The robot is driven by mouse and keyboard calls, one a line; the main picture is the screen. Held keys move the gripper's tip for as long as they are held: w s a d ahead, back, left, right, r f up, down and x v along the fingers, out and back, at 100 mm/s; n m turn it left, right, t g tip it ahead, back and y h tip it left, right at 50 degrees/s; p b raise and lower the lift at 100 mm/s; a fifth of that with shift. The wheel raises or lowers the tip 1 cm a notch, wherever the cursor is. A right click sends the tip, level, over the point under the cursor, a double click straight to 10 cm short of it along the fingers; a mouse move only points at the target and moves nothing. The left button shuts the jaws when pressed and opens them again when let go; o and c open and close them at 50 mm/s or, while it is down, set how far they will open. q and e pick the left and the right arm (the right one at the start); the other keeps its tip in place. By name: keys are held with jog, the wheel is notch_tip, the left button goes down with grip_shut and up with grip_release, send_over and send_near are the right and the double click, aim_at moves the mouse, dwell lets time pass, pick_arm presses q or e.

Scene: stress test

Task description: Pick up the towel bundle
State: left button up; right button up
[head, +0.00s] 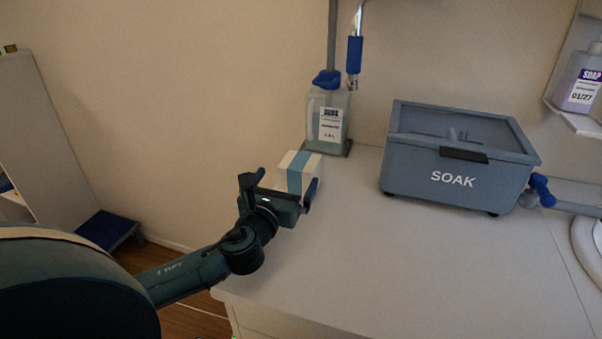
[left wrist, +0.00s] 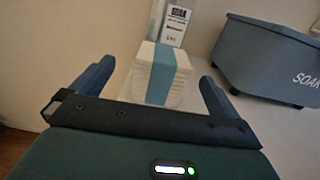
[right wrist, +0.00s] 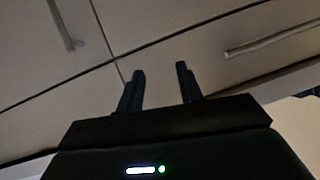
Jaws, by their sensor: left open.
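The towel bundle (head: 301,170) is a white folded stack with a blue band. It sits on the counter near the wall, in front of a clear bottle. My left gripper (head: 281,184) is open at its near side, with the fingers pointing toward it. In the left wrist view the bundle (left wrist: 159,76) stands upright between and beyond the two blue fingers (left wrist: 152,88), with nothing gripped. Contact cannot be told. In the right wrist view my right gripper (right wrist: 160,84) has its fingers apart and empty, facing cabinet fronts. It is not in the head view.
The blue-capped bottle (head: 326,120) stands close behind the bundle. A grey-blue SOAK bin (head: 455,178) stands on the counter to the right. A soap bottle (head: 580,82) is on a wall shelf. The counter (head: 400,260) is clear in front.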

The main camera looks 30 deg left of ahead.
aim_at(300, 160)
pick_arm(q)
jog(key=x, duration=0.3)
jog(key=shift+w, duration=0.1)
jog(key=shift+d+x, duration=0.15)
jog(key=shift+x, duration=1.2)
jog(key=shift+d+x, duration=0.15)
jog(key=shift+x, duration=1.2)
jog(key=shift+w+r, duration=0.1)
jog(key=shift+c, duration=0.4)
jog(key=c, duration=1)
jog(key=shift+r, duration=0.1)
